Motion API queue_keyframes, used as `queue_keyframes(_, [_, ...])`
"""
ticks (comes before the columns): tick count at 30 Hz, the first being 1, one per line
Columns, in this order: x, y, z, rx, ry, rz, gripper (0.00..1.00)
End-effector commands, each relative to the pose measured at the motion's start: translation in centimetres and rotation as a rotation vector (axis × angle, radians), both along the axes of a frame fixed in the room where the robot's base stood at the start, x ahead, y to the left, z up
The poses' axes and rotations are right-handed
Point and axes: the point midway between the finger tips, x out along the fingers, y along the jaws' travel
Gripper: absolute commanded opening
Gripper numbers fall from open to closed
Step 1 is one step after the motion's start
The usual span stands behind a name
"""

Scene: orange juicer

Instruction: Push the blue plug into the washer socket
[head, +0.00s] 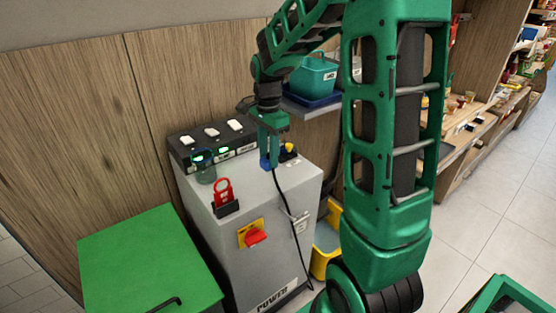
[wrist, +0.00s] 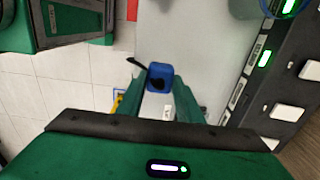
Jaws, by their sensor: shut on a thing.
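My gripper (head: 268,150) is shut on the blue plug (head: 264,163), above the top of the grey cabinet (head: 262,205). The plug shows between the two green fingers in the wrist view (wrist: 160,76), with a dark part in its face. A black cable (head: 285,200) hangs from near the plug down the cabinet front. A black socket panel (head: 192,157) with white switches, green lights and labels stands along the cabinet's back edge, left of my gripper. The panel is also at the right of the wrist view (wrist: 275,75). I cannot tell which socket is the washer's.
A red padlock (head: 223,190) stands at the cabinet's front edge, with a translucent cylinder (head: 206,172) behind it. A red switch (head: 255,237) is on the front. A yellow-topped item (head: 287,148) is right of my gripper. A green box (head: 150,260) stands left.

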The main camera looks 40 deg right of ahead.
Motion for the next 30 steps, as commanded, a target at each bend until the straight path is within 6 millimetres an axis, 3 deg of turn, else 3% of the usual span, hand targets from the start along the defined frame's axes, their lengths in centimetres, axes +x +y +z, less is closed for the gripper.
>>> queue_keyframes(6, [-0.2, 4.3, 2.6, -0.001, -0.003, 0.003, 0.13])
queue_keyframes(12, [-0.4, 6.5, 4.0, -0.001, -0.001, 0.001, 0.13])
queue_keyframes(30, [-0.5, 7.3, 4.4, -0.001, -0.001, 0.000, 0.13])
